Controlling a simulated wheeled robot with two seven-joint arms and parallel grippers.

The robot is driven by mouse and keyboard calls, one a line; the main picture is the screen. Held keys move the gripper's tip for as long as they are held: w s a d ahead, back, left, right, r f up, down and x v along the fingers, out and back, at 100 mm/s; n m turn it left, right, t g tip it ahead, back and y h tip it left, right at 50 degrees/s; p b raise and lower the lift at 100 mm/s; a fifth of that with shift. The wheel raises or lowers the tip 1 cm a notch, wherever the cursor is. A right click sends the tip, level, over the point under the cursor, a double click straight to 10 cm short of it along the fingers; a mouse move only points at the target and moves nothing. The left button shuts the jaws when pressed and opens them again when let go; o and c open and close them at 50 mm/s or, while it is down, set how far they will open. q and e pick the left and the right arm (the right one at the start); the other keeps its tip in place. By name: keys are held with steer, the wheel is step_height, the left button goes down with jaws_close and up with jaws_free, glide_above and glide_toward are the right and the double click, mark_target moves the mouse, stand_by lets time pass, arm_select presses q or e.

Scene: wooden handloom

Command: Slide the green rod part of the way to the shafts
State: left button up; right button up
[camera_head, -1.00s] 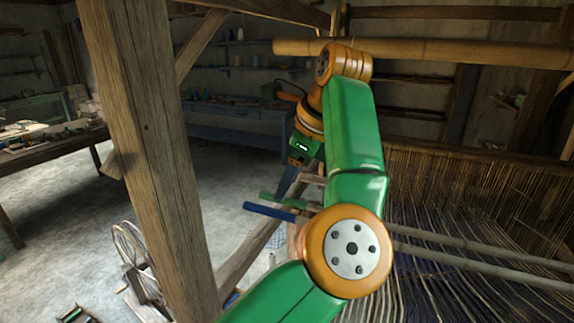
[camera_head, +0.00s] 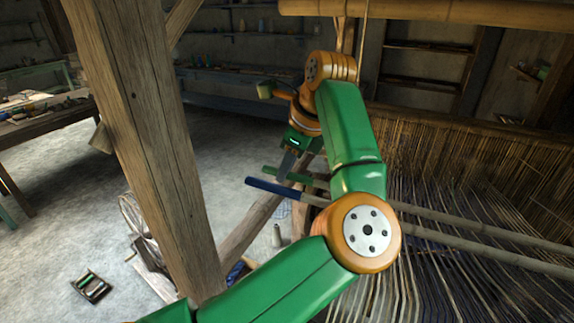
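The green-ended rod (camera_head: 286,175) sticks out to the left of the loom, beside a blue-ended rod (camera_head: 274,187) lying just nearer to me. Both run right behind my arm, where two pale rods cross the warp. My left gripper (camera_head: 288,164) points down at the green end, its grey fingers at or just behind it. I cannot tell whether they touch it, or whether they are open or shut. The shafts appear to be the upright row of strands (camera_head: 450,150) at the right, partly hidden by my arm. My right gripper is out of view.
A thick wooden post (camera_head: 140,130) stands close on the left. A bamboo beam (camera_head: 430,12) crosses the top. Warp threads (camera_head: 450,270) fill the lower right. A spinning wheel (camera_head: 140,230) and a small tray (camera_head: 91,287) are on the floor at left.

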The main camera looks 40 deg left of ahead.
arm_select(q)
steer(key=shift+s+d, duration=0.1)
steer(key=shift+s, duration=0.05)
jaws_close()
steer(key=shift+r, duration=0.1)
stand_by(0.8)
